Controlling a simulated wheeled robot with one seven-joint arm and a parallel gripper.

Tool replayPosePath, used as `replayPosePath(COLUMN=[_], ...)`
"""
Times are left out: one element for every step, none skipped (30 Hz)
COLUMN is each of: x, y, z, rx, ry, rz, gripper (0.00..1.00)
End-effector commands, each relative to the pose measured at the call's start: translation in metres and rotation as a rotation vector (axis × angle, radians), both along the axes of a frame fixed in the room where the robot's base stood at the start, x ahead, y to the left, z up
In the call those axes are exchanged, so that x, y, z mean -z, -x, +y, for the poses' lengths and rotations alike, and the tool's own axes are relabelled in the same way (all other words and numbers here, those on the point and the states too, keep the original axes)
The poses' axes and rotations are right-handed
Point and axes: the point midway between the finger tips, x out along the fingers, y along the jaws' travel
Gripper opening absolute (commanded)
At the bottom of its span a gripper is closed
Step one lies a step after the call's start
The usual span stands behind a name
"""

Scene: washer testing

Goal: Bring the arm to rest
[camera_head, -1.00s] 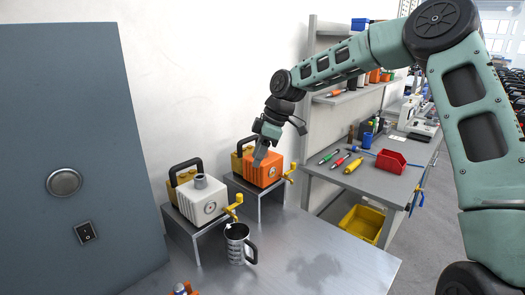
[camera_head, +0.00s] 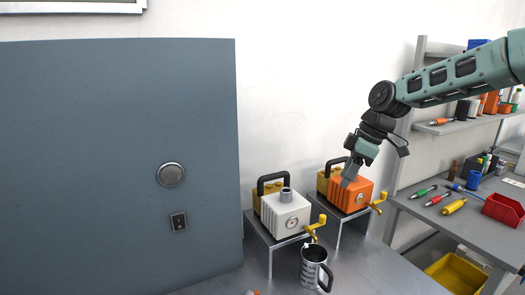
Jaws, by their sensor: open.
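My arm reaches in from the upper right, and my gripper (camera_head: 350,177) hangs at its end, pointing down and to the left. It is in front of the orange box-shaped unit (camera_head: 347,196) in the picture, and whether it touches the unit cannot be told. The gripper is open, and nothing shows between its fingers.
A white unit (camera_head: 284,214) with a black handle stands on a metal stand to the left. A dark-handled mug (camera_head: 314,262) stands on the metal table in front. A grey panel (camera_head: 110,150) fills the left. A workbench with tools and a red bin (camera_head: 503,210) is at right.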

Motion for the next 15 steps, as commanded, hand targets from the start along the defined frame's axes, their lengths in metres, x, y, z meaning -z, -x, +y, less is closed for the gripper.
replayPosePath(x=[0.005, 0.008, 0.012, 0.015, 0.019, 0.024, 0.027, 0.031, 0.035, 0.038, 0.041, 0.045, 0.048, 0.050, 0.054], y=[0.015, 0.025, 0.040, 0.052, 0.065, 0.083, 0.098, 0.112, 0.130, 0.145, 0.159, 0.178, 0.192, 0.206, 0.224], z=[0.023, 0.035, 0.052, 0.064, 0.076, 0.090, 0.099, 0.108, 0.118, 0.124, 0.130, 0.136, 0.139, 0.143, 0.146], rx=[-0.010, -0.008, -0.002, 0.003, 0.013, 0.025, 0.037, 0.049, 0.069, 0.085, 0.101, 0.125, 0.143, 0.162, 0.190], ry=[0.020, 0.031, 0.048, 0.062, 0.076, 0.096, 0.110, 0.124, 0.143, 0.156, 0.170, 0.185, 0.197, 0.208, 0.219], rz=[0.019, 0.033, 0.051, 0.068, 0.082, 0.098, 0.112, 0.123, 0.137, 0.147, 0.153, 0.162, 0.169, 0.173, 0.178], gripper=[0.41, 0.41, 0.41, 0.41, 0.41, 0.41, 0.41, 0.41, 0.41, 0.41, 0.41, 0.41, 0.41, 0.41, 0.41])
